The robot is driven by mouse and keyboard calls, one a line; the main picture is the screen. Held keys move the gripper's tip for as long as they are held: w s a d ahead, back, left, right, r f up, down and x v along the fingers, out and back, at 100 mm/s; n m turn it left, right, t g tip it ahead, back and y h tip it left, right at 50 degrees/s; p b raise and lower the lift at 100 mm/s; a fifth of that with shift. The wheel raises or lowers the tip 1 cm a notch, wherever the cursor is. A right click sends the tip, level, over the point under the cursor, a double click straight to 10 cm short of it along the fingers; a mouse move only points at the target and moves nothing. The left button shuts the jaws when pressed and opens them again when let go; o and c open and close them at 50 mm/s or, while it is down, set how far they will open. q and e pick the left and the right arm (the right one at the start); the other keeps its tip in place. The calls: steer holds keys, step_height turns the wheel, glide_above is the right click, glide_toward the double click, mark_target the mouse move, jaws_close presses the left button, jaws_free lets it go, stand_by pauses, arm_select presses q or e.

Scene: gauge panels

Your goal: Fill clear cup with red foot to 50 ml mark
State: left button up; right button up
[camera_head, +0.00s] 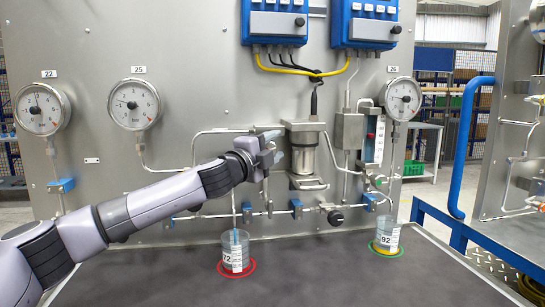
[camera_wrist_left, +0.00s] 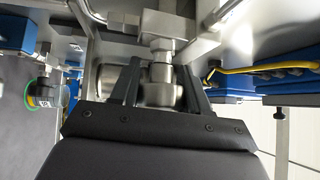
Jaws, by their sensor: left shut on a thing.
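The clear cup with the red foot (camera_head: 235,250) stands upright on the dark bench below the panel in the head view. It has a white label, and a red ring surrounds its base. A thin blue line, stream or tube, runs down into it from a spout (camera_head: 234,208). I cannot read its liquid level. My left gripper (camera_head: 272,148) is above and right of this cup at the panel pipework. In the left wrist view its two dark fingers (camera_wrist_left: 160,70) are shut on a metal fitting, perhaps a valve part; the contact is partly hidden. My right gripper is not in view.
A steel cylinder (camera_head: 304,158) is close beside my left gripper. Dial gauges (camera_head: 135,104), pipes and blue valves cover the panel. The front bench is mostly clear.

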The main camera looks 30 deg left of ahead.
arm_select(q)
steer(key=shift+d+f, duration=0.1)
steer(key=o, duration=1)
steer(key=shift+s, duration=0.1)
steer(key=shift+s+a+f+b, duration=0.15)
steer(key=shift+s+b, duration=0.05)
steer(key=shift+s, duration=0.95)
steer(key=shift+s+a+f+b, duration=0.2)
steer(key=shift+s, duration=0.9)
steer(key=shift+s+a+f+b, duration=0.15)
steer(key=shift+s+b, duration=0.05)
steer(key=shift+s, duration=0.95)
